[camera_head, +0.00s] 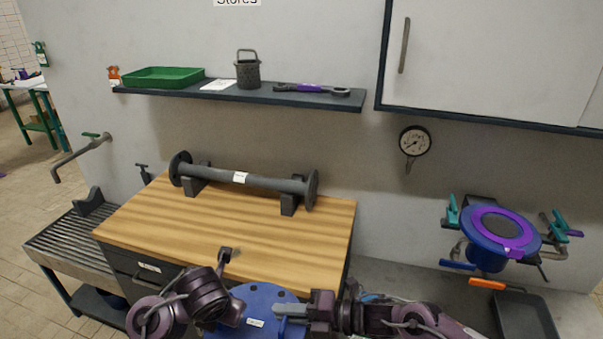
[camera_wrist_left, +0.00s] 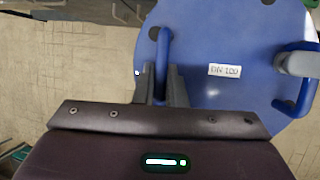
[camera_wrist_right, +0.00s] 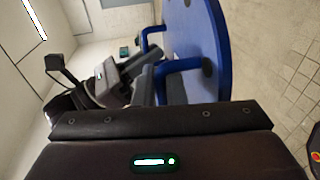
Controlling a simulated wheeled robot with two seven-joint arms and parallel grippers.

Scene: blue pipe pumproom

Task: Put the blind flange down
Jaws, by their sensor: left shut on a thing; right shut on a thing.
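The blind flange (camera_head: 258,298) is a blue disc with bolt holes and a white label. It is low in the head view, in front of the workbench. The left wrist view shows its face (camera_wrist_left: 225,35), a "DN 100" label and two blue handles. My left gripper (camera_wrist_left: 162,85) is shut on one handle. My right gripper (camera_head: 288,311) is shut on the other handle, at the flange's right side. The right wrist view shows the flange edge-on (camera_wrist_right: 200,35). The flange's lower part is cut off in the head view.
The wooden benchtop (camera_head: 215,220) carries a grey flanged pipe spool (camera_head: 240,178) on supports at its back; its front is clear. A slatted rack (camera_head: 70,240) stands left. At right are a blue flanged fitting with a purple ring (camera_head: 500,232) and a dark tray (camera_head: 525,318).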

